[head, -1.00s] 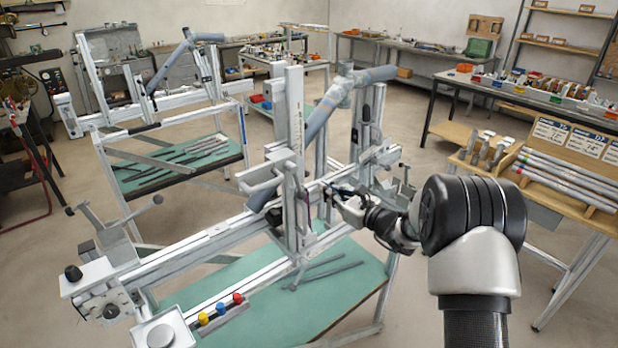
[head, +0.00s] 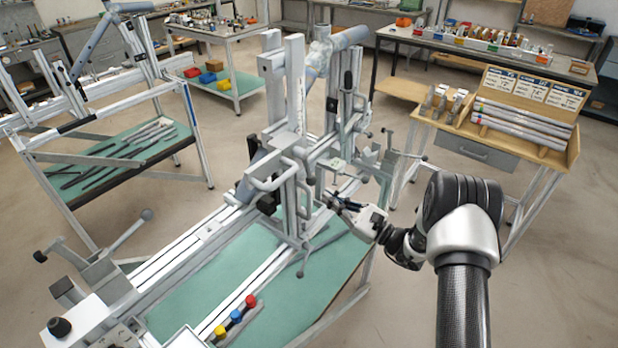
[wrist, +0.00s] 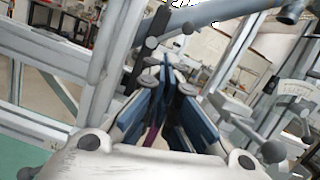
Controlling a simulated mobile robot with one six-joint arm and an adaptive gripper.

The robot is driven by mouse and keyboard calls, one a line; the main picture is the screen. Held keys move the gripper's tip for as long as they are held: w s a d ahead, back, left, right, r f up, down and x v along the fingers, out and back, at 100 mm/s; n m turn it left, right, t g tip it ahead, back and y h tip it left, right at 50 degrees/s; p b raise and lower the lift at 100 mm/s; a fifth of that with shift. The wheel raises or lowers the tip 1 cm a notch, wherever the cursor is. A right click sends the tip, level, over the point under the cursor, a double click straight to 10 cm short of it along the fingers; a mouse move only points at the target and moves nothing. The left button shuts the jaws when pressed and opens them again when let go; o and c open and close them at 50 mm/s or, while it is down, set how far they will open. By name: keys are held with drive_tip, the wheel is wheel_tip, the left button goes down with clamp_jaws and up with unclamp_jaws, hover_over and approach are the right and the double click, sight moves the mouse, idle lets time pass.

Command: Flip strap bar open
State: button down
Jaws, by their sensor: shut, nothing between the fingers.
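The frame jig (head: 215,243) is a long pale aluminium rail with uprights, clamps and handles. A blue-grey frame tube (head: 349,37) rises behind its uprights. My gripper (head: 332,200) is at the right side of the jig, close to the front upright (head: 296,110); I cannot tell whether it touches. In the wrist view its blue finger pads (wrist: 171,72) come together at the tips with nothing between them. A dark bar with round knobs (wrist: 152,42) is just beyond the tips. I cannot tell for certain which part is the strap bar.
A green shelf (head: 195,290) lies under the rail, with yellow, blue and red knobs (head: 236,316) at its front. A second jig stand (head: 110,150) is at the left. A wooden rack with tubes (head: 525,115) stands at the right. Open floor lies between.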

drive_tip(key=w+a+r+b, duration=0.1)
drive_tip(key=w+a+r, duration=0.4)
drive_tip(key=a, duration=0.3)
drive_tip(key=shift+a+r, duration=0.3)
drive_tip(key=shift+r, duration=0.15)
drive_tip(key=shift+r, duration=0.1)
drive_tip(key=shift+w+a+r+g+h+p, duration=0.3)
drive_tip(key=shift+r+g+h+p, duration=0.45)
drive_tip(key=shift+r+p, duration=1.5)
drive_tip(key=shift+w+a+r+g+h+p, duration=0.2)
drive_tip(key=shift+r+g+h+p, duration=0.25)
drive_tip(key=shift+r+h+p, duration=1.15)
drive_tip(key=shift+w+a+r+g+h+p, duration=0.3)
drive_tip(key=shift+r+g+p, duration=0.3)
drive_tip(key=shift+r+p, duration=2.25)
drive_tip(key=shift+s, duration=0.1)
